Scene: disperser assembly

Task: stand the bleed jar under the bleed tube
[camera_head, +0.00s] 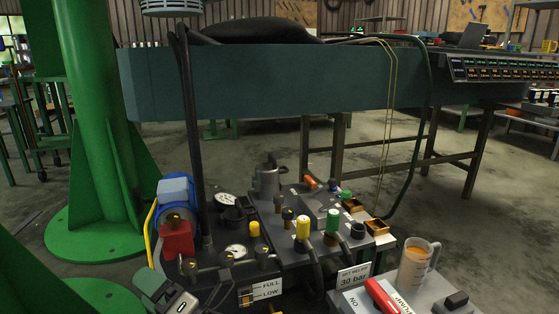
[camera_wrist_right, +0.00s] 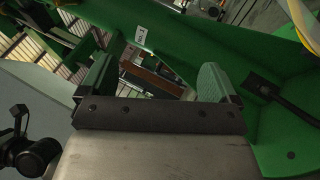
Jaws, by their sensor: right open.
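A clear jar with a handle and an orange-brown band (camera_head: 414,264) stands upright on the grey panel at the lower right of the head view. My right gripper (camera_head: 163,289) seems to be at the lower left of the head view, far from the jar. In the right wrist view its green-padded fingers (camera_wrist_right: 155,85) are spread, with nothing visibly held. My left gripper is not in view.
The pump unit (camera_head: 283,262) carries gauges, yellow and green knobs and brass fittings. A relief label (camera_head: 354,276) and a red lever (camera_head: 381,296) lie close left of the jar. A green column (camera_head: 100,130) stands at left, and a blue-green beam (camera_head: 260,85) crosses behind.

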